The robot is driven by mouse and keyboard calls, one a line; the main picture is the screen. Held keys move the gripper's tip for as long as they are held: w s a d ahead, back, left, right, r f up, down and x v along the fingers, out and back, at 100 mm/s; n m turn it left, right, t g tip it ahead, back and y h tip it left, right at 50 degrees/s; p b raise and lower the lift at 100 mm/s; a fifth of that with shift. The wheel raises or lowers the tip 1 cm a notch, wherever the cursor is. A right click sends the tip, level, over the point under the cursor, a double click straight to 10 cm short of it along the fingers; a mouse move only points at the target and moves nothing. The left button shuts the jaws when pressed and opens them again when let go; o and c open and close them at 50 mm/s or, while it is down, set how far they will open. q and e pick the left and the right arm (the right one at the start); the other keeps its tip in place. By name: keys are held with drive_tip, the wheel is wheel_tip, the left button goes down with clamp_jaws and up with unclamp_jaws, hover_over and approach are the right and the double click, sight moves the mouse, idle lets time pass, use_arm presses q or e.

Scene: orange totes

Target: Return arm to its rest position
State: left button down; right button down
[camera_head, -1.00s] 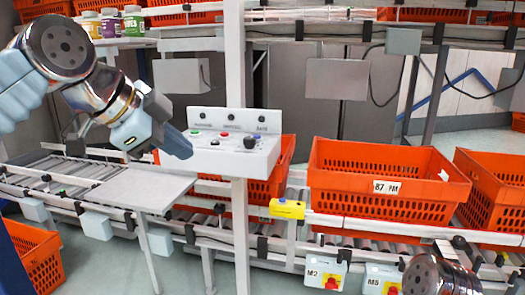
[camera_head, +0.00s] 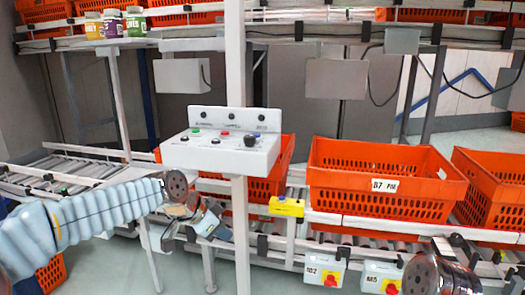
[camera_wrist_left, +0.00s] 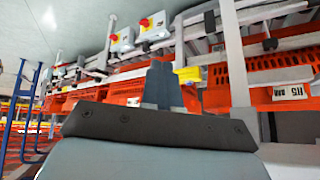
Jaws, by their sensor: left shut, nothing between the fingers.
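My left arm reaches in from the left in the head view, low in front of the conveyor. Its gripper (camera_head: 218,230) is below the white control panel (camera_head: 222,152), apart from it and holding nothing. In the left wrist view its two dark fingers (camera_wrist_left: 161,84) are together, with nothing between them. Part of my right arm shows at the bottom right of the head view; its gripper is out of the frame.
An orange tote (camera_head: 385,180) stands on the roller conveyor, with another tote (camera_head: 490,190) to its right. A white post (camera_head: 235,70) rises behind the left gripper. Yellow box (camera_head: 287,207) is on the rail. Bottles (camera_head: 115,22) stand on the upper shelf.

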use_arm(q)
drive_tip(key=s+f+n+g, duration=0.1)
drive_tip(key=s+f+n, duration=0.25)
drive_tip(key=f, duration=1.15)
drive_tip(key=s+f+n+g, duration=0.1)
drive_tip(key=s+f+n, duration=0.25)
drive_tip(key=f, duration=1.15)
drive_tip(key=s+f+n+g, duration=0.1)
drive_tip(key=s+f+n, duration=0.1)
drive_tip(key=s+f, duration=0.5)
drive_tip(key=s+f+n+g+y, duration=0.1)
drive_tip(key=s+f+n, duration=0.2)
drive_tip(key=s+f, duration=0.4)
drive_tip(key=s+a, duration=0.1)
drive_tip(key=s, duration=0.4)
drive_tip(key=shift+s+n, duration=0.2)
drive_tip(key=shift+n, duration=0.1)
drive_tip(key=shift+d, duration=0.1)
